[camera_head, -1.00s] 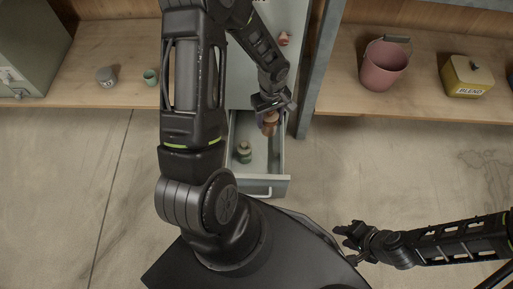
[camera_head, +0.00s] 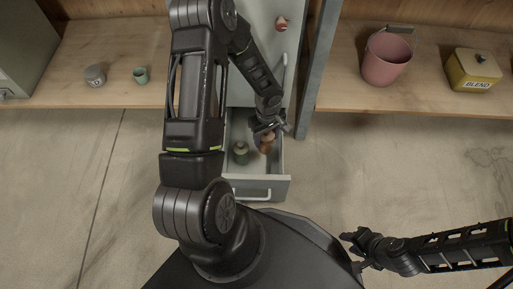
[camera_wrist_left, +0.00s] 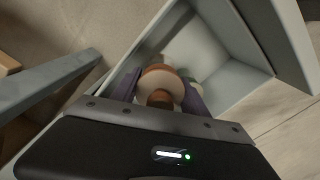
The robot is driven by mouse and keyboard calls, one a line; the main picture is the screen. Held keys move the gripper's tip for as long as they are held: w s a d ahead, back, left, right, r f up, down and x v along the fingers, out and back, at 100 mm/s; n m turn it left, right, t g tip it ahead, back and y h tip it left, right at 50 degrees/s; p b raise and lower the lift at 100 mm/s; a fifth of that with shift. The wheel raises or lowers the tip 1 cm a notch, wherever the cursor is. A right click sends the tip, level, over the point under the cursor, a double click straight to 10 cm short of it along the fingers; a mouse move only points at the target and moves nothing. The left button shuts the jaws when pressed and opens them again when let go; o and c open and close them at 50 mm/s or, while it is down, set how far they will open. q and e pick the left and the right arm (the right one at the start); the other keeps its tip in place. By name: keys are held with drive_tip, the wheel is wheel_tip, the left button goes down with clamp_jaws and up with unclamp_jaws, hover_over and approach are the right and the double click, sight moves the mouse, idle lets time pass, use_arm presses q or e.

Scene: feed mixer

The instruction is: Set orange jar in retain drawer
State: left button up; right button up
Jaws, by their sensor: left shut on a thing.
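The orange jar (camera_head: 267,147) is between the fingers of my left gripper (camera_head: 268,136), which is shut on it. In the head view it is within the outline of the open retain drawer (camera_head: 278,172), near its right wall. In the left wrist view the jar (camera_wrist_left: 160,78) shows a pale top with a brown knob between the two purple finger pads, with the drawer's pale walls (camera_wrist_left: 228,45) around it. I cannot tell if its base touches the drawer floor. My right gripper (camera_head: 353,251) is empty, its fingers apart, far from the drawer.
A green jar (camera_head: 241,153) stands in the drawer, left of the orange jar. A small reddish thing (camera_head: 282,23) is on the cabinet above. A grey post (camera_head: 317,75) is close on the right. Shelves hold a pink bucket (camera_head: 386,60), yellow BLEND box (camera_head: 472,73) and small cups (camera_head: 141,75).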

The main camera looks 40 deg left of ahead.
sight(266, 145)
use_arm(q)
wheel_tip(266, 145, down, 6)
drive_tip(key=shift+b, duration=1.05)
drive_tip(key=shift+f+b, duration=0.8)
drive_tip(key=shift+f, duration=1.1)
drive_tip(key=shift+f, duration=0.2)
drive_tip(key=o, duration=1.3)
drive_tip(key=shift+r, duration=0.1)
